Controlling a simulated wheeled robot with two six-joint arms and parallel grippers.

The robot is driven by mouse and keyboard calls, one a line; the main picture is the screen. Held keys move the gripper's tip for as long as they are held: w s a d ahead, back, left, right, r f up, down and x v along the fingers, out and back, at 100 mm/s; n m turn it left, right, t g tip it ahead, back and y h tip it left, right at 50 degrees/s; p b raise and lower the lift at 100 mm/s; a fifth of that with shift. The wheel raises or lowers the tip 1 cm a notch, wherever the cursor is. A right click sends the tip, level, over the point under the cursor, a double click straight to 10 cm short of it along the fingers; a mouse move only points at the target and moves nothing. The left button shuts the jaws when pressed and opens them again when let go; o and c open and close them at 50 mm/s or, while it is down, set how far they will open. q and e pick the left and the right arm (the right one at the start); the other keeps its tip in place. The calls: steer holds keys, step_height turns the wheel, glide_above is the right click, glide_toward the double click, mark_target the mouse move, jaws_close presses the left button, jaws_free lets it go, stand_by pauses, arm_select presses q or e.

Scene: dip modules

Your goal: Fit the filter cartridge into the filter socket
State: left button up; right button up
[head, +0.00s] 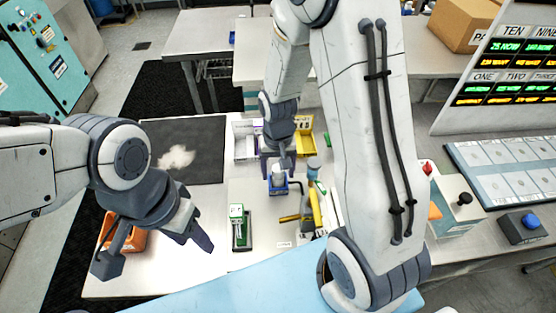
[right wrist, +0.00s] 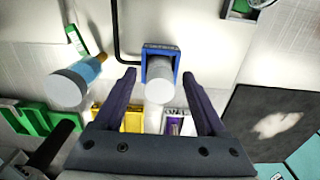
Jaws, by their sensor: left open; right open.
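A white cylinder, which looks like the filter cartridge (right wrist: 159,75), stands in a blue square holder, which looks like the filter socket (right wrist: 176,55). In the head view the white cylinder (head: 278,172) and the blue holder (head: 278,188) show just below my right gripper (head: 278,165). My right gripper (right wrist: 160,98) is open, with one finger on each side of the cylinder and gaps between. How deep the cylinder sits I cannot tell. My left gripper (head: 150,248) is open and empty, at the left above the table.
A blue cylinder with a white end (right wrist: 72,85) stands near the holder. A yellow device (head: 315,208) is to the right, a green fixture (head: 239,230) in front. An orange bin (head: 122,240) lies under my left gripper. A dark mat (head: 190,135) is at the back left.

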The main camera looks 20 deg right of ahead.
step_height(320, 180, up, 12)
steer(key=f, duration=0.1)
steer(key=s+a+r+n, duration=0.1)
steer(key=s+a+n, duration=0.4)
steer(key=s, duration=0.4)
steer(key=s+a+r+n+y, duration=0.1)
steer(key=s+a+r+n, duration=0.1)
steer(key=s+a+n, duration=0.3)
steer(key=s+a, duration=0.2)
steer(key=s, duration=0.2)
steer(key=shift+a+r+n+b, duration=0.2)
steer(key=shift+r+n+b, duration=0.1)
steer(key=shift+f+b, duration=0.3)
